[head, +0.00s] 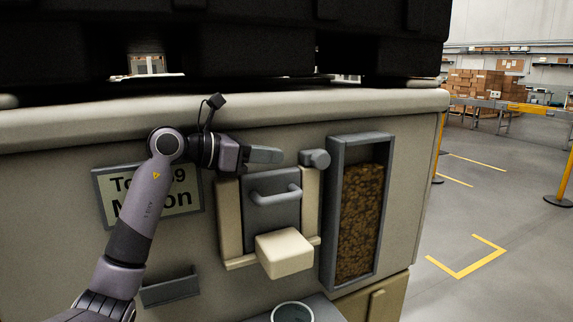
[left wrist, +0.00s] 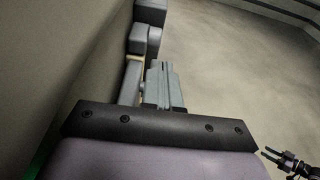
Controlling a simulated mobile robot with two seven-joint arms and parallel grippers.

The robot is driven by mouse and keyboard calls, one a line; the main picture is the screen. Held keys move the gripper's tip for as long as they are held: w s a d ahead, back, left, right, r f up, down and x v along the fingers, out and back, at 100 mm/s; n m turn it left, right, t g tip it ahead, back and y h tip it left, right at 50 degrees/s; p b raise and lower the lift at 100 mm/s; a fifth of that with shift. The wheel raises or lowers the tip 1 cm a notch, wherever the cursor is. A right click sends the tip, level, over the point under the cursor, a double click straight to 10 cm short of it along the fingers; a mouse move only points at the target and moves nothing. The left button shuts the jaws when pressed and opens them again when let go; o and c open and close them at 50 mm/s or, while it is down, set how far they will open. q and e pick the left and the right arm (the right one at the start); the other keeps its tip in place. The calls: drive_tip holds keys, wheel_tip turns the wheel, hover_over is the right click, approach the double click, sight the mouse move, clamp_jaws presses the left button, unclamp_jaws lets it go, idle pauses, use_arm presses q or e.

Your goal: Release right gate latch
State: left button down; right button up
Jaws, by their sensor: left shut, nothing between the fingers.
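The right gate latch (head: 315,159) is a grey knob at the top of the cream right-hand rail, beside the upper right corner of the grey gate (head: 273,215). The gate has a bar handle and stands between two cream rails. My left gripper (head: 278,155) is shut and empty, in front of the gate's top, its tips pointing right towards the latch with a small gap in the head view. In the left wrist view the shut fingers (left wrist: 160,75) point at a grey block (left wrist: 145,40), likely the latch. Any left latch is hidden behind my gripper.
A cream block (head: 285,252) juts out below the gate, with a round cup (head: 292,312) beneath. A framed window (head: 358,215) of brown candy is right of the latch. A sign (head: 120,195) is at left. A dark shape (left wrist: 292,165), perhaps my right gripper, shows in the wrist view.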

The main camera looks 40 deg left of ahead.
use_arm(q)
drive_tip(key=b+v, duration=0.1)
drive_tip(key=v, duration=0.4)
drive_tip(key=shift+s+a+b, duration=0.2)
drive_tip(key=shift+s+b, duration=0.1)
idle(0.4)
